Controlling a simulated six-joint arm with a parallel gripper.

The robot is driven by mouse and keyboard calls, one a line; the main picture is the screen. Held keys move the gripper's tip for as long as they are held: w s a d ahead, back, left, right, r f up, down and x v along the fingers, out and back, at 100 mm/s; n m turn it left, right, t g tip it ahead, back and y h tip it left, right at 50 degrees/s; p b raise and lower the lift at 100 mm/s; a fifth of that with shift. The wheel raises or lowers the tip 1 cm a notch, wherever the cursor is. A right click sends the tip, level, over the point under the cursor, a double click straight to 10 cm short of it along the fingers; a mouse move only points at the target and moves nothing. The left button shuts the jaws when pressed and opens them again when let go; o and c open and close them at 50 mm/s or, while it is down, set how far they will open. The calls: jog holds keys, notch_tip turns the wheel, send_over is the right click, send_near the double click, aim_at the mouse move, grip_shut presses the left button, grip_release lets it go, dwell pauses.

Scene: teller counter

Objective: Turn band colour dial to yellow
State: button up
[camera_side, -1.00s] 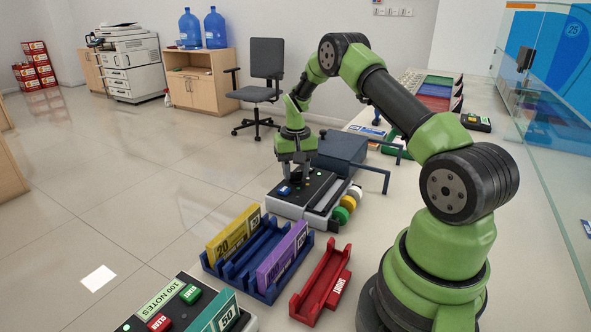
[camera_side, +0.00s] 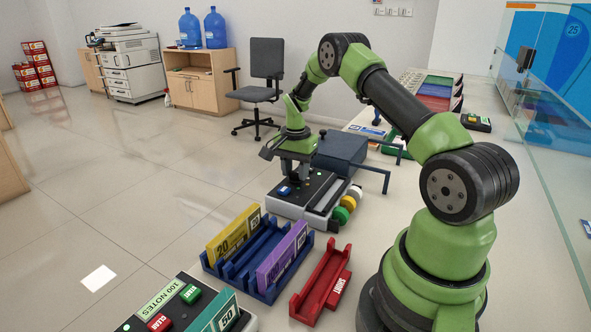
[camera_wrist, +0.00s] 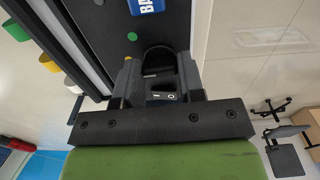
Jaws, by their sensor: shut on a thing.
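The banding machine (camera_side: 283,208) has a dark top panel and a light body, and stands beyond the blue rack. My gripper (camera_side: 297,177) points down over its far part. In the wrist view my gripper (camera_wrist: 158,68) is shut on the dark round dial (camera_wrist: 157,54), one jaw on each side. A small yellow mark shows by the dial, with a green dot (camera_wrist: 132,36) near it. Which colour the dial points to cannot be told. A blue button (camera_wrist: 146,5) with white letters lies beyond the dial; it also shows in the side view (camera_side: 285,190).
Yellow, white and green band rolls (camera_side: 345,208) sit at the machine's right side. A blue-grey box (camera_side: 341,150) with a bar stands behind. The blue rack (camera_side: 244,262) holds yellow and purple note bundles in front, beside a red tray (camera_side: 318,285).

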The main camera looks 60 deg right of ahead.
aim_at(295, 172)
jog(key=shift+m, duration=0.3)
jog(key=o, duration=0.9)
jog(key=shift+o, duration=0.2)
notch_tip(295, 172, up, 9)
jog(key=shift+r, duration=0.55)
